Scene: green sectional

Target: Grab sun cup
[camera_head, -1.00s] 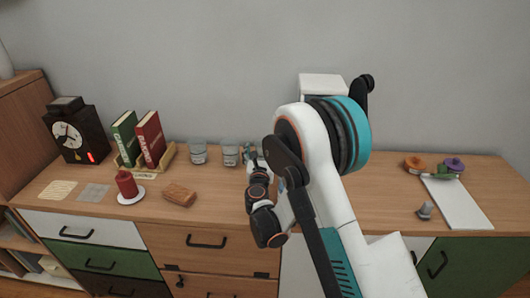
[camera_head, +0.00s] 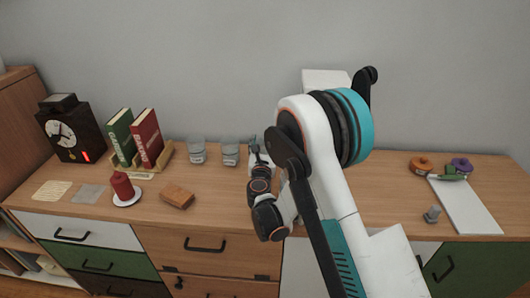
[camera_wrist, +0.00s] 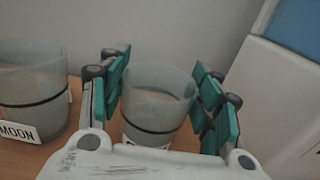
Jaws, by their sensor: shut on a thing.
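A clear grey cup with a dark band (camera_wrist: 157,100) stands between the teal finger pads of my gripper (camera_wrist: 163,92) in the wrist view. My gripper is shut on this cup. Its label is not visible, so I cannot read whether it is the sun cup. A similar cup labelled MOON (camera_wrist: 28,95) stands to its left, apart from the fingers. In the head view my gripper (camera_head: 258,158) is at the back of the cabinet top, right of two clear cups (camera_head: 197,152) (camera_head: 230,153). The held cup is mostly hidden there by my arm.
On the wooden cabinet top (camera_head: 370,190) are a red candle on a white dish (camera_head: 123,188), a brown block (camera_head: 177,195), books in a holder (camera_head: 147,138) and a dark clock (camera_head: 72,132). A white board (camera_head: 465,206) lies right. A white object (camera_wrist: 285,105) stands close right of my gripper.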

